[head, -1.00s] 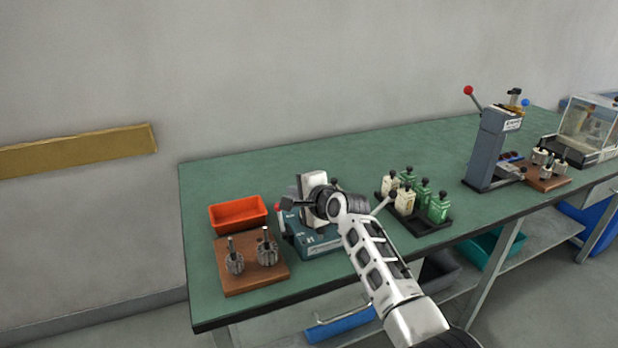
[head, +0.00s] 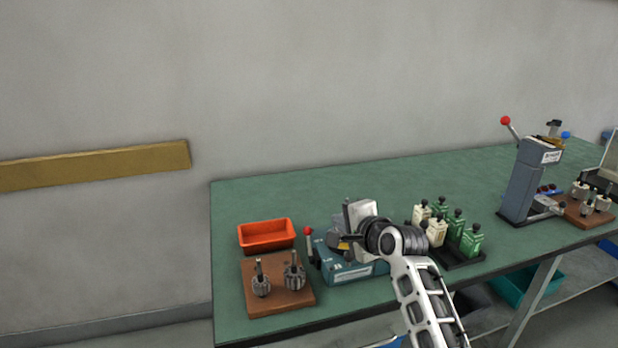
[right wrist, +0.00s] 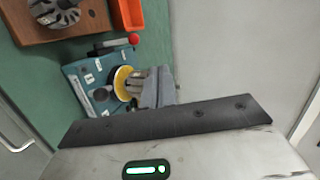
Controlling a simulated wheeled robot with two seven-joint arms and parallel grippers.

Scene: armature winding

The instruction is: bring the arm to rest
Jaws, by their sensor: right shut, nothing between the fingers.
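My right arm comes in from the lower right in the head view. Its gripper (head: 342,241) is shut and empty, above the teal bench machine (head: 352,273) and partly covering it. The machine has a red-knobbed lever and an upright grey-white part. In the right wrist view the machine (right wrist: 83,83) lies beyond the gripper's dark edge, with a yellow disc (right wrist: 123,82) on it. Whether the gripper touches the machine cannot be told. My left gripper is not in view.
An orange bin (head: 267,236) and a wooden board (head: 270,295) with two armatures stand left of the machine. A black tray (head: 467,257) of green and cream bottles stands to its right. A grey lever press (head: 526,180) is farther right. The green bench (head: 300,195) is clear at the back.

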